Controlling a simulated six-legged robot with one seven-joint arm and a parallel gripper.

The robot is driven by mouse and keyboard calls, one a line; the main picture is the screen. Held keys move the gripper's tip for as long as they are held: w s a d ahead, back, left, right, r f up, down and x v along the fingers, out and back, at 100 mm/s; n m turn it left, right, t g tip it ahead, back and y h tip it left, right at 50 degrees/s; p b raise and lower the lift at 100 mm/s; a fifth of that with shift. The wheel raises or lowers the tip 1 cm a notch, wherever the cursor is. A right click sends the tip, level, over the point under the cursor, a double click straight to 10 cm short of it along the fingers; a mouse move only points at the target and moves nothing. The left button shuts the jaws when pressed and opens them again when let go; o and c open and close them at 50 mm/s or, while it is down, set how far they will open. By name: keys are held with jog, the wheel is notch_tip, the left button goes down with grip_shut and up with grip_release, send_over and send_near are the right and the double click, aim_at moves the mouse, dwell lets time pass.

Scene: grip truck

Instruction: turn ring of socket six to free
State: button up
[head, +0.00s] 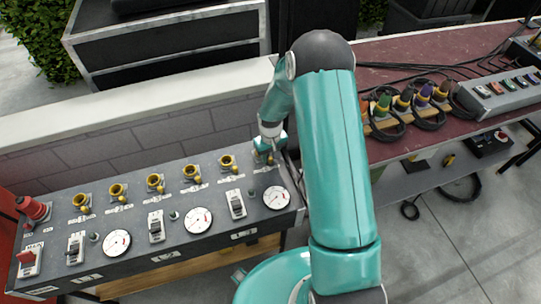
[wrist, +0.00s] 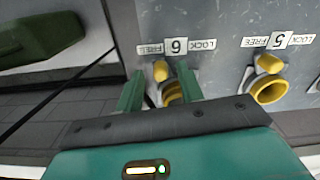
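Socket six (wrist: 172,94) is a yellow ring on the grey panel, with its inverted "6" label (wrist: 176,45) above it in the wrist view. FREE stands left of the number and LOCK right. A small yellow tab (wrist: 160,70) lies between the FREE word and the number. My gripper (wrist: 159,80) is open, one green finger on each side of the socket; a gap shows at the left finger. Contact at the right finger is unclear. The lower part of the ring is hidden by my gripper. In the head view my gripper (head: 267,145) is at the panel's far right end.
Socket five (wrist: 269,89) is close on the right in the wrist view. The panel (head: 130,225) also carries gauges, switches and a red plug (head: 33,208). A maroon bench (head: 405,55) with coiled cables stands right of my arm.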

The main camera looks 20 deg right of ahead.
jog(key=shift+r, duration=0.1)
notch_tip(320, 180, up, 14)
jog(key=shift+f, duration=0.2)
dwell(0.3)
jog(key=shift+r, duration=0.1)
dwell(0.4)
jog(key=s+a+r+t, duration=0.1)
jog(key=s+r+t, duration=0.1)
jog(key=s+r, duration=0.6)
jog(key=s+a+r+t, duration=0.1)
jog(key=s+a+r, duration=0.15)
jog(key=r, duration=0.95)
jog(key=s+a+r+m+t, duration=0.1)
jog(key=s+r, duration=0.5)
jog(key=s, duration=0.9)
jog(key=shift+s+m+t, duration=0.3)
jog(key=shift+s+t, duration=0.1)
jog(key=shift+t, duration=0.4)
